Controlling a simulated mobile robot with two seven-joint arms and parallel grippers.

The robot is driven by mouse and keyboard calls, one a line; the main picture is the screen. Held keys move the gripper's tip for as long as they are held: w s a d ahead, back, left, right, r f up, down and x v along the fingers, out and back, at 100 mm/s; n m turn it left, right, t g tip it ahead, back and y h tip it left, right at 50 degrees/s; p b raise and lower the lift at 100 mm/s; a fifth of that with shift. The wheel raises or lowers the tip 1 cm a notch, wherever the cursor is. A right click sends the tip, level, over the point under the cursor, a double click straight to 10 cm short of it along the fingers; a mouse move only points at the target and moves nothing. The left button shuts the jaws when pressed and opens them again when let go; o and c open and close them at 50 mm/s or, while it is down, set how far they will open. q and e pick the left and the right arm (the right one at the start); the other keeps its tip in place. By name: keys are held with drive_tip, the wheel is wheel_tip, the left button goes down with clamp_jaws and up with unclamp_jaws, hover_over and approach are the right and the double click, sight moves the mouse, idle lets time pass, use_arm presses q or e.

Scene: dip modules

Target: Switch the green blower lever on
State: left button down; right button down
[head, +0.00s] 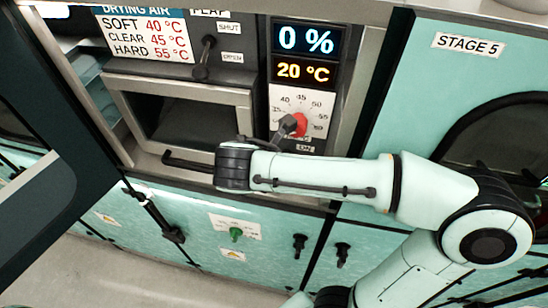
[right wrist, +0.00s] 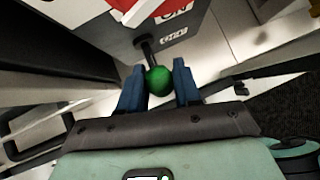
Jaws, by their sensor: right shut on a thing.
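The green lever's round knob (right wrist: 158,80) shows in the right wrist view, on a dark stem that comes out of the panel. My right gripper (right wrist: 157,70) has its two blue fingers on either side of the knob, shut on it. A label reading ON stands near the stem. In the head view my right arm crosses in front of the control panel, and its wrist hides the lever and the fingers. My left gripper is not in view.
A red dial (head: 298,125) sits just above my right wrist, below the 0 % display (head: 305,39). A black flap lever (head: 204,58) is up left, above a dark window (head: 185,120).

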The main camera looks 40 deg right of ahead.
drive_tip(key=shift+w+d+r+g+y, duration=0.1)
drive_tip(key=shift+r+g+y, duration=0.45)
drive_tip(key=shift+y, duration=0.25)
drive_tip(key=shift+f, duration=0.1)
drive_tip(key=c, duration=0.8)
unclamp_jaws()
drive_tip(key=v, duration=1.3)
drive_tip(key=shift+r, duration=0.2)
drive_tip(key=shift+w, duration=0.1)
